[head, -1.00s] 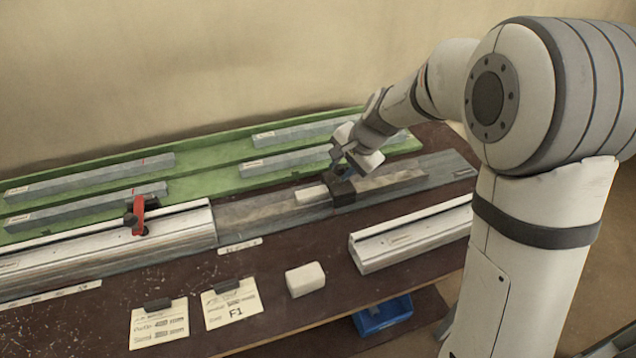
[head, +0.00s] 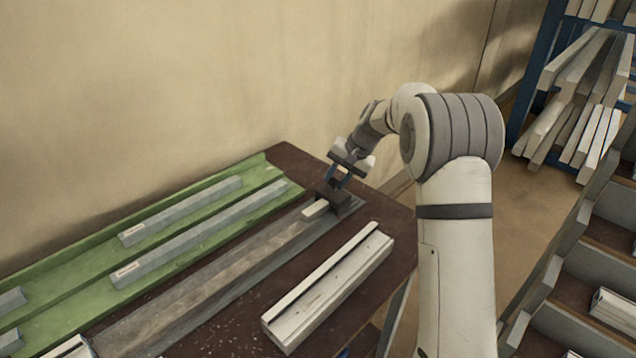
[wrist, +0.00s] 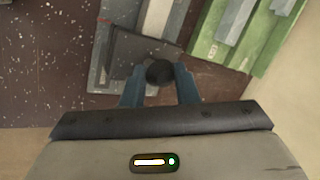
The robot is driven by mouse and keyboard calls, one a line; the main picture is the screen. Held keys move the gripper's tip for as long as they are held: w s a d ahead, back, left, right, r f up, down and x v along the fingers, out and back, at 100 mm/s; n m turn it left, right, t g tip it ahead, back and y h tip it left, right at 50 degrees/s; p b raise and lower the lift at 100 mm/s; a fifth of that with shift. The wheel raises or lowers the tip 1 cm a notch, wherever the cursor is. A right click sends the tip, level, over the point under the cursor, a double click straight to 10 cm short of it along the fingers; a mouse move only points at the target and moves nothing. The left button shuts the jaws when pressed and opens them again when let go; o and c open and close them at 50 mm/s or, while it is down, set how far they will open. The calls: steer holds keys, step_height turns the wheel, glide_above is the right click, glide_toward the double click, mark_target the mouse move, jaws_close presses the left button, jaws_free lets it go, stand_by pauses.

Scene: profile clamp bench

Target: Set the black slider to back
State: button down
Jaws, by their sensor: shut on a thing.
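The black slider (head: 341,201) sits on the grey rail (head: 215,264), close to the rail's far right end. A short pale block (head: 315,209) lies against its left side. My gripper (head: 338,180) is above the slider with its blue fingers closed on the slider's knob. In the wrist view, the dark round knob (wrist: 159,73) is between the two fingers, and the slider's flat dark body (wrist: 132,50) shows beyond it. The fingers hide part of the slider.
A green tray (head: 262,172) with several grey bars lies behind the rail. A white profile (head: 330,287) lies on the dark bench in front. Shelving (head: 560,300) stands at the right, and a rack of pale bars (head: 580,110) stands at the far right.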

steer(key=shift+w+d+f, duration=0.1)
steer(key=shift+w+d, duration=0.95)
steer(key=c, duration=1.1)
jaws_free()
steer(key=shift+w, duration=0.15)
steer(key=shift+d, duration=0.1)
steer(key=v, duration=0.8)
steer(key=shift+f, duration=0.1)
